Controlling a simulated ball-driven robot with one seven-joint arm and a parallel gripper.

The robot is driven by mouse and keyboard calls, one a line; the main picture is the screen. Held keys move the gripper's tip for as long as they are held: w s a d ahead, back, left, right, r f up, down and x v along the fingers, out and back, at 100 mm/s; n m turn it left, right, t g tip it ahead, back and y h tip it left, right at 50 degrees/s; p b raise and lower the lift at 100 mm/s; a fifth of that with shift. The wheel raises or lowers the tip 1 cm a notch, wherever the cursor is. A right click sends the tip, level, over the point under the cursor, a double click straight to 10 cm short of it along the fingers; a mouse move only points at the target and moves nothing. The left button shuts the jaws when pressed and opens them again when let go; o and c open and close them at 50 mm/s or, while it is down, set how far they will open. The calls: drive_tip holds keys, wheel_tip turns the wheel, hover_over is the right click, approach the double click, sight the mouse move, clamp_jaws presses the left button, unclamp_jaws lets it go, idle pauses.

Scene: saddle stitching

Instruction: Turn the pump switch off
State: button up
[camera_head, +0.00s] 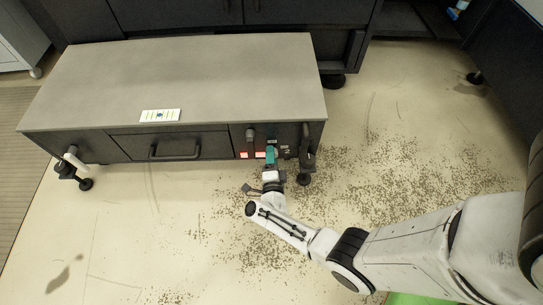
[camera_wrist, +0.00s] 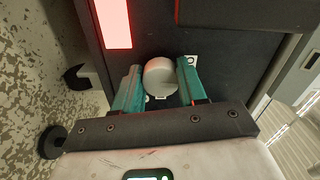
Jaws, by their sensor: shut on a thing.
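A round pale knob (camera_wrist: 160,77), which I take to be the pump switch, sits on the dark front panel in the wrist view. My gripper (camera_wrist: 161,68) has its two teal fingers on either side of the knob, shut on it. White markings show partly around the knob; I cannot read them. In the head view my gripper (camera_head: 270,155) is at the right part of the low cabinet's front, and it hides the knob. A red lit rectangle (camera_wrist: 115,22) is near the knob in the wrist view.
The low grey-topped cabinet (camera_head: 190,75) has a drawer with a dark handle (camera_head: 175,152) to the left. A small marked card (camera_head: 160,115) lies on its top. Dark fittings (camera_head: 307,150) stick out right of my gripper. Speckled floor (camera_head: 400,165) is open at the right.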

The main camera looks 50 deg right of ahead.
drive_tip(key=shift+w+n, duration=0.1)
drive_tip(key=shift+n, duration=0.5)
drive_tip(key=o, duration=1.1)
drive_tip(key=shift+c, duration=0.2)
drive_tip(key=p+v, duration=0.3)
drive_tip(key=v, duration=0.7)
drive_tip(key=shift+s+a, duration=0.25)
drive_tip(key=shift+s, duration=0.1)
drive_tip(key=shift+w, duration=0.15)
